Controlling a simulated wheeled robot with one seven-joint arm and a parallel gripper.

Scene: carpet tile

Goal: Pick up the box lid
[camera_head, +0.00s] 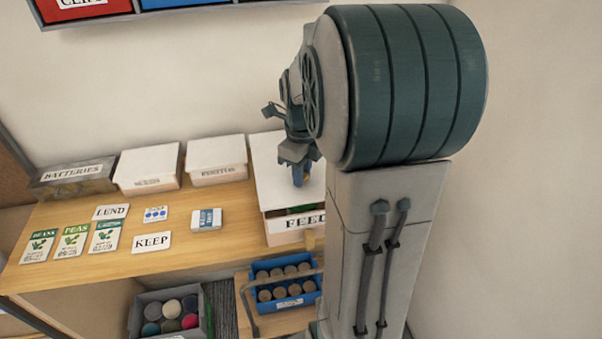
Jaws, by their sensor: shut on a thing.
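The white box lid (272,165) is on the wide box marked FEED (283,236), at the right end of the wooden shelf. A dark gap with some green shows between the lid's front edge and the box, so the lid looks slightly raised or tilted there. My gripper (301,182) points down at the middle of the lid, with its blue fingers shut on the lid, seemingly at a small brownish part on its top. My arm hides the lid's right side and part of the label.
Two smaller white lidded boxes (148,166) (217,160) and a BATTERIES box (73,179) stand left along the wall. Seed packets (72,240) and cards marked LEND (111,212) and KEEP (151,242) lie in front. Below are a blue crate (285,283) and a grey bin (165,310).

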